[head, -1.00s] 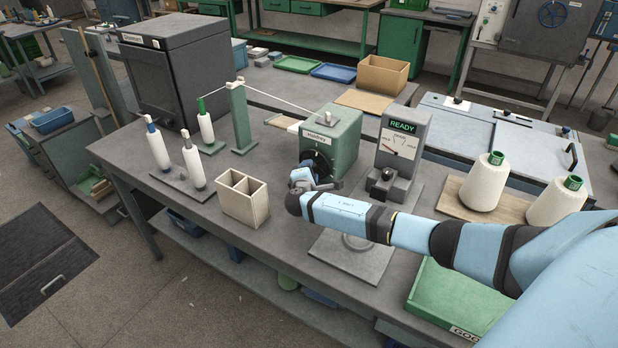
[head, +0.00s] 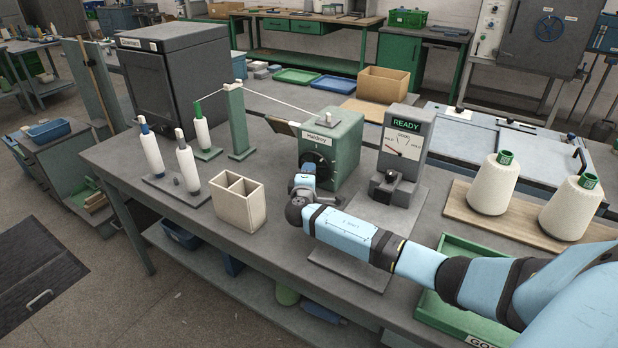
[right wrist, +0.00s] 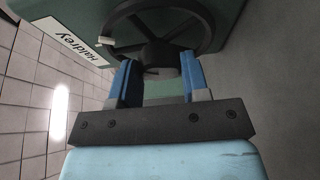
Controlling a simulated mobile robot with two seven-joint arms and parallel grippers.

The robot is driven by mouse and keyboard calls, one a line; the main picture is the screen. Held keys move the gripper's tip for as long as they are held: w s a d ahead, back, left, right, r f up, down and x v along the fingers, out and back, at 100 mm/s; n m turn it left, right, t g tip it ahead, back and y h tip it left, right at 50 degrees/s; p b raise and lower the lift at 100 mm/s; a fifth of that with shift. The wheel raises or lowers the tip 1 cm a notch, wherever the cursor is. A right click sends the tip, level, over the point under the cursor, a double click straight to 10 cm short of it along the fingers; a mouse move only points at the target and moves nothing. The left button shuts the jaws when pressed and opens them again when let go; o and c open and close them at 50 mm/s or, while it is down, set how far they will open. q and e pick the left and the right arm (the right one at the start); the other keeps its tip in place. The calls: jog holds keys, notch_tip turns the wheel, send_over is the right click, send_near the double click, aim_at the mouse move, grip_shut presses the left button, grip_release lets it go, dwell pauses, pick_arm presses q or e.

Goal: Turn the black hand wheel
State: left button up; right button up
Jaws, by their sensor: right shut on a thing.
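The black hand wheel (head: 317,159) is on the front of the green Haldrey machine (head: 345,150). In the right wrist view the wheel (right wrist: 160,50) shows its hub, spokes and part of its rim, with a small pale mark or knob at the left of the rim. My right gripper (right wrist: 158,78) has its two blue fingers on either side of the wheel's middle and is shut on the wheel. The exact contact is hard to see. In the head view my right gripper (head: 309,174) is in front of the wheel and hides its lower part. My left gripper is not in view.
A grey instrument (head: 405,150) reading READY stands right of the machine. A beige divided box (head: 238,203) and white thread spools (head: 186,165) stand to the left. A thread runs from a green post (head: 238,125) to the machine. Large cones (head: 494,185) and a green tray (head: 440,310) are at right.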

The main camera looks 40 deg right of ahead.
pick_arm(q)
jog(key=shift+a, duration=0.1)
pick_arm(e)
jog(key=o, duration=0.9)
jog(key=shift+s+a, duration=0.2)
jog(key=shift+a, duration=0.05)
jog(key=p+v, duration=0.4)
jog(key=v, duration=0.8)
jog(key=shift+s+a+r+p, duration=0.1)
jog(key=shift+s+a+p, duration=0.05)
jog(key=shift+p, duration=0.15)
jog(key=shift+s+a, duration=0.25)
jog(key=shift+s, duration=0.05)
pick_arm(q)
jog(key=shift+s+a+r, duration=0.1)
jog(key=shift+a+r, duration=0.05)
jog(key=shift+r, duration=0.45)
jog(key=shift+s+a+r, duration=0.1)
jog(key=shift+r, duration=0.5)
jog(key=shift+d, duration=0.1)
